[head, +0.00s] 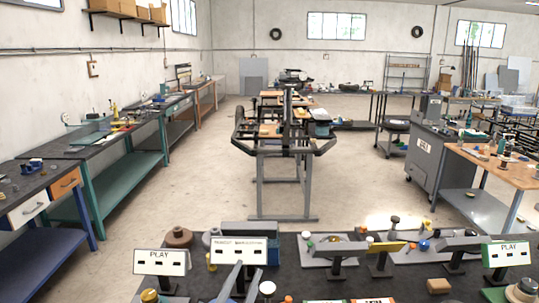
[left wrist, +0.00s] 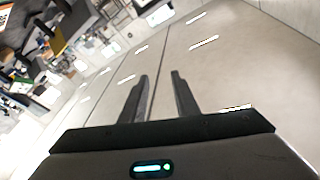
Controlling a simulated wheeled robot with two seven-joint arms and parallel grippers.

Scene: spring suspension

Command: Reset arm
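My left gripper (left wrist: 158,78) shows in the left wrist view with two dark fingers standing apart and nothing between them. Behind them is a pale panelled surface with light strips. I cannot make out either gripper clearly in the head view. The dark bench (head: 205,291) in front of me carries several devices with grey arms, and I cannot tell which arm the task means. One device at the left has a white PLAY sign (head: 161,262); another PLAY sign (head: 506,254) stands at the right. A wider white sign (head: 238,250) stands behind two slanted grey bars (head: 229,281).
A brown round weight (head: 179,237) and a small wooden block (head: 438,286) rest on the bench. Beyond it stand a grey-framed table (head: 287,195), a grey cabinet (head: 424,160) and a workbench (head: 83,145) along the left wall. The floor (head: 195,190) between them is clear.

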